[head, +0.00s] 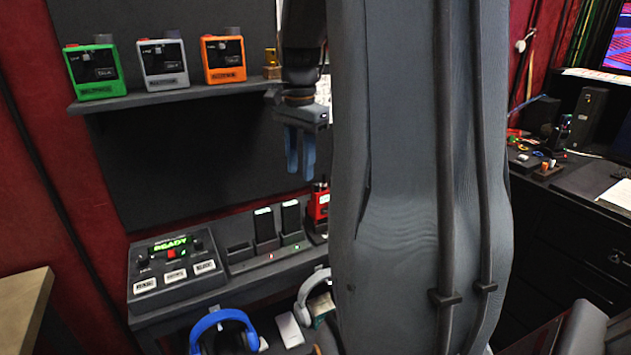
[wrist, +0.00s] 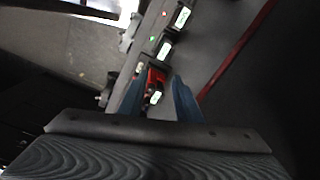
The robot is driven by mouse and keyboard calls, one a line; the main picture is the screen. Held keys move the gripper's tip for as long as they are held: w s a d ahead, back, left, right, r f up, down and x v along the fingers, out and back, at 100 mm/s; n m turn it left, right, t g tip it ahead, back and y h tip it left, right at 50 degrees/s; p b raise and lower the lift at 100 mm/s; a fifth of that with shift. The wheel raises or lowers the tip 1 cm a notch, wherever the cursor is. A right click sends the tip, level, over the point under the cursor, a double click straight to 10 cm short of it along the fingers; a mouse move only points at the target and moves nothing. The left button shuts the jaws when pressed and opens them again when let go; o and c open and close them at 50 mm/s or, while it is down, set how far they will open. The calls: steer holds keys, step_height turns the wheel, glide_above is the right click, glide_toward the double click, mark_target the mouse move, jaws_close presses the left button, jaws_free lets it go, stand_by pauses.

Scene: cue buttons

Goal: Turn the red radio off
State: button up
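The red radio (head: 318,206) stands at the right end of the dark charging rack on the lower shelf, partly hidden behind my arm in the head view. In the wrist view the red radio (wrist: 154,80) shows small between my fingers, farther off. My gripper (head: 299,172) points down, above and slightly left of the radio, with its blue fingers apart. In the wrist view my gripper (wrist: 157,92) has a gap between its fingers and holds nothing. The radio's knob or switch is too small to make out.
Black radios (head: 264,224) stand in the rack left of the red one. A control box (head: 176,266) reading "READY" is further left. Green (head: 94,73), grey (head: 163,63) and orange (head: 223,60) radios sit on the upper shelf. Blue headphones (head: 222,318) hang below.

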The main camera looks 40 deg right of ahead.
mark_target(317, 184)
steer(key=d+m, duration=0.1)
steer(key=d+r, duration=0.1)
steer(key=d, duration=0.1)
steer(key=d+r+m, duration=0.1)
steer(key=shift+s+d+m, duration=0.2)
steer(key=shift+s+m, duration=0.05)
steer(key=shift+m, duration=0.05)
steer(key=shift+s+d, duration=0.1)
steer(key=shift+d, duration=0.2)
step_height(317, 184, down, 7)
steer(key=shift+f+p, duration=0.15)
steer(key=shift+p, duration=0.65)
steer(key=shift+c, duration=0.3)
jaws_close()
